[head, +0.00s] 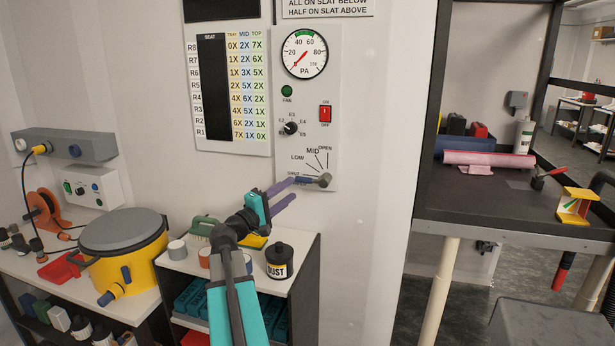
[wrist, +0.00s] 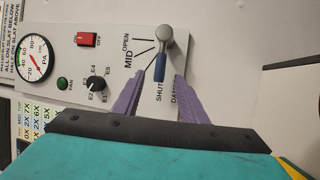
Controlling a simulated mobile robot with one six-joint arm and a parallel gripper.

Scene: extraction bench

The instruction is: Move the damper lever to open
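The damper lever (head: 312,180) is on the lower part of the wall panel, with a grey pivot and a short blue handle. Its handle points left, toward the SHUT mark, away from MID and OPEN. It also shows in the wrist view (wrist: 161,66). My gripper (head: 295,188) is in front of the panel at the lever. Its two purple fingers are apart, and in the wrist view my gripper (wrist: 160,76) has the blue handle's end between its fingertips, with a gap on each side. I cannot tell the exact depth between fingertips and handle.
Above the lever on the panel (head: 335,100) are a selector knob (head: 291,128), a red switch (head: 325,114) and a gauge (head: 304,54). Below my arm, a shelf holds a black dust jar (head: 279,262) and small pots. A yellow pot (head: 126,245) stands left.

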